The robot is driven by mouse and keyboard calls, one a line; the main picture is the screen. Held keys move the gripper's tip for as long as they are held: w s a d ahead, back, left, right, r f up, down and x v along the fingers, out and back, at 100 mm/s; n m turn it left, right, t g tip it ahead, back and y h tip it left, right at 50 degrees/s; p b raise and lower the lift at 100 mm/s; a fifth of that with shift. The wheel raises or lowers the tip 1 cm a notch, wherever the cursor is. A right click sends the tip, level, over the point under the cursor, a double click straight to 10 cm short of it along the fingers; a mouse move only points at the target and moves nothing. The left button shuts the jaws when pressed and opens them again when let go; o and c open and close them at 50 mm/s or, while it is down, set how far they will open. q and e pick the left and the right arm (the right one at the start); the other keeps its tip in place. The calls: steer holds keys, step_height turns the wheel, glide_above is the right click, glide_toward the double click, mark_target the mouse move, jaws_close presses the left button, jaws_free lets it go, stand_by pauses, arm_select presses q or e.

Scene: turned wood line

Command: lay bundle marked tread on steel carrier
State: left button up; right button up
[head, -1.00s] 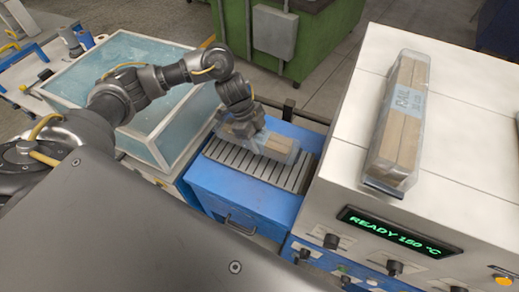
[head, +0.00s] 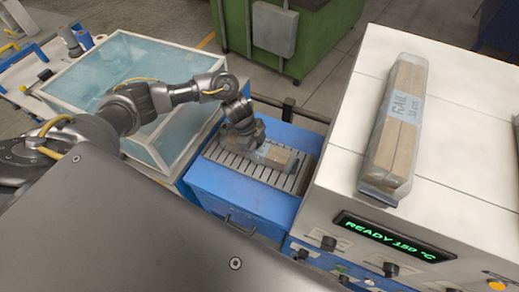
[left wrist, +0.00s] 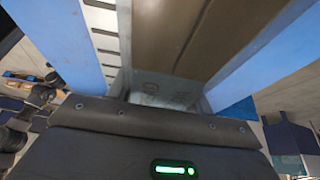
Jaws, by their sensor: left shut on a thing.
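A film-wrapped wooden bundle (head: 279,158) is held by my left gripper (head: 249,148) and lies along the slatted steel carrier (head: 243,170) on the blue cabinet. I cannot tell whether it touches the slats or hangs just above them. In the left wrist view the brown bundle (left wrist: 178,35) runs away from my gripper, with slats (left wrist: 103,32) to its left. Its label is mostly hidden and I cannot read it. A second wrapped bundle (head: 398,130), marked RAIL, lies on the white machine top. My right gripper is not in view.
A clear-walled tank (head: 130,75) stands to the left. A green cabinet (head: 310,35) is behind. Bare slats show around the held bundle.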

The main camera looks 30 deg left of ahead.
arm_select(q)
steer(key=shift+f, duration=0.1)
steer(key=o, duration=1.2)
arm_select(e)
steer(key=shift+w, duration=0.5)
arm_select(q)
steer(key=shift+r, duration=0.2)
steer(key=shift+a+r, duration=0.15)
steer(key=shift+r, duration=0.1)
steer(key=b+v, duration=0.2)
steer(key=v, duration=0.9)
steer(key=shift+s+a+r, duration=0.1)
steer(key=shift+r, duration=0.05)
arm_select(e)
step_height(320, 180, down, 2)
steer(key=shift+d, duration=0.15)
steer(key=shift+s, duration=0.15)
